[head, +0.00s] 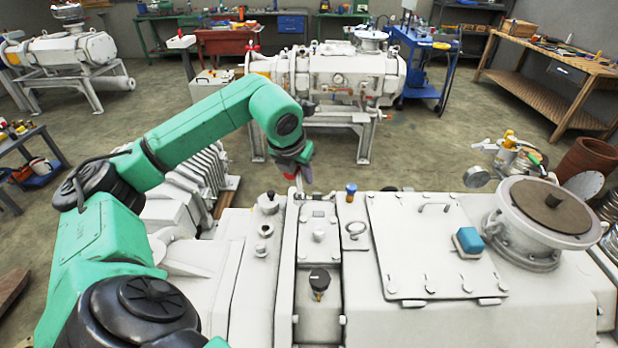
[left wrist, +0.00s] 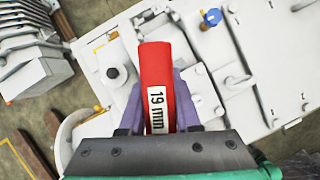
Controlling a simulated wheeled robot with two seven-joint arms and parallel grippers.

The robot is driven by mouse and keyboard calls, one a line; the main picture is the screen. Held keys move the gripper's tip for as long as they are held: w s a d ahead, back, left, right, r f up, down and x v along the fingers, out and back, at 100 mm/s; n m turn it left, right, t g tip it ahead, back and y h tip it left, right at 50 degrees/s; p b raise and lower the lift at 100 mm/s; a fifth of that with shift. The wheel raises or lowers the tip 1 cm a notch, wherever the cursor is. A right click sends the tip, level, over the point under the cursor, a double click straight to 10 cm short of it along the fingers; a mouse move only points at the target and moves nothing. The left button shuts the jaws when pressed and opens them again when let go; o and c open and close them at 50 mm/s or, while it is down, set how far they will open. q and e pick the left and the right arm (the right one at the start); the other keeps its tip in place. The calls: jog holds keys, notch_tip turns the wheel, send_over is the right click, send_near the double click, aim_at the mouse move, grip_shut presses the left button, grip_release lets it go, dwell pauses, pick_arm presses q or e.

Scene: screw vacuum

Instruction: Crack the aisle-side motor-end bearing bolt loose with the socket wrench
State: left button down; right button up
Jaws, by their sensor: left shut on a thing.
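My left gripper (head: 294,160) hangs over the far edge of the large white machine (head: 375,285) in the foreground. In the left wrist view (left wrist: 158,98) its two purple fingers are shut on the red handle of the socket wrench (left wrist: 156,62), which bears a "19 mm" label. The handle points away from the palm, over the machine's top. The wrench's socket end is not clear in either view. I cannot pick out the motor-end bearing bolt; the machine's far side is hidden. My right gripper is not in view.
The machine top carries a black knob (head: 319,281), a blue-capped fitting (head: 351,190), a bolted cover plate (head: 420,245) and a round flange (head: 545,215). A grey finned motor (head: 185,200) stands at left. Open floor lies beyond, before a second white machine (head: 335,85).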

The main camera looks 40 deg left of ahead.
aim_at(305, 196)
pick_arm(q)
jog(key=shift+d+f, duration=0.15)
jog(key=shift+f, duration=0.05)
jog(key=f+b, duration=0.2)
jog(key=d+f+b, duration=0.1)
jog(key=b, duration=0.1)
jog(key=shift+f, duration=0.4)
jog(key=shift+f+b, duration=0.45)
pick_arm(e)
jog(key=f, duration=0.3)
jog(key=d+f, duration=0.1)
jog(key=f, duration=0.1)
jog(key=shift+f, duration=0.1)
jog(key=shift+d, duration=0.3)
pick_arm(q)
jog(key=shift+f+b, duration=0.7)
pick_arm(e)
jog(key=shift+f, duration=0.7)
pick_arm(q)
jog(key=shift+r, duration=0.15)
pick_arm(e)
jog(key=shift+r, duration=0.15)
